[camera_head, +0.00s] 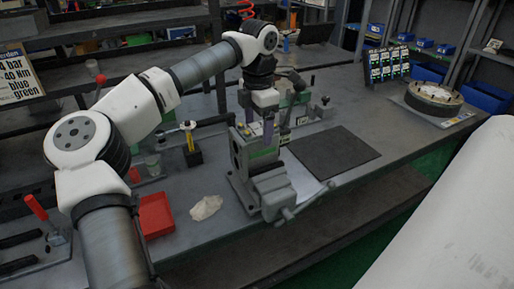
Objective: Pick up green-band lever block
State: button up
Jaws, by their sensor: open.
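My gripper (260,129) points down over the grey bench vise (272,186), with its two fingers apart. The gripper partly covers what is behind and below it. A small block (152,165) with a greenish upper part stands left of the vise, near my arm; it is too small to tell whether it is the green-band lever block. A block with a yellow upright part and a black base (194,157) stands between it and the vise. Green parts also show right behind my gripper, but I cannot tell what they belong to.
A red tray (156,215) and a crumpled beige cloth (206,208) lie left of the vise. A dark mat (334,152) lies right of it. A round fixture (434,97) and blue bins (487,96) are at the far right. The vise handle juts toward the front edge.

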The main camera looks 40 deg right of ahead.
aim_at(257, 141)
jog(key=f+p, duration=0.1)
jog(key=f, duration=0.4)
jog(key=shift+a+f, duration=0.1)
jog(key=shift+a, duration=0.1)
grip_shut()
dwell(0.5)
